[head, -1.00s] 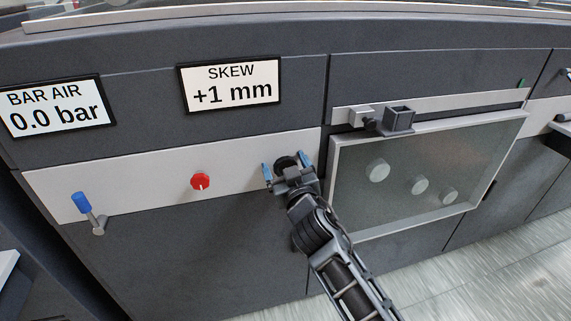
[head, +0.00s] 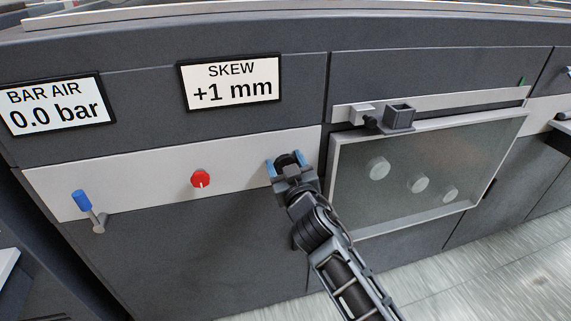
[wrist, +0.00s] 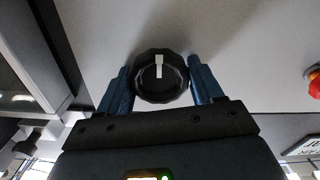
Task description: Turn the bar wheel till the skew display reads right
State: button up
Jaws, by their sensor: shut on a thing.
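The bar wheel (wrist: 159,84) is a round black knob with a white pointer mark, set on the light panel strip. In the wrist view it sits between the two blue fingers of my gripper (wrist: 160,90). My gripper (head: 287,160) is shut on it; in the head view the gripper mostly hides the wheel. The skew display (head: 231,82) above and to the left reads +1 mm.
A red knob (head: 201,179) and a blue-handled lever (head: 84,204) are on the same strip to the left. The bar air display (head: 57,104) reads 0.0 bar. A framed glass door (head: 400,175) is close on the right.

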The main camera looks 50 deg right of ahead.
jog(key=n, duration=0.3)
jog(key=shift+a+n, duration=0.1)
jog(key=shift+n, duration=0.3)
jog(key=shift+w+n, duration=0.1)
jog(key=shift+n, duration=2.2)
jog(key=shift+f, duration=0.1)
jog(key=o, duration=1)
jog(key=b+v, duration=0.1)
jog(key=v, duration=0.7)
jog(key=shift+w+b, duration=0.1)
jog(key=shift+b, duration=0.2)
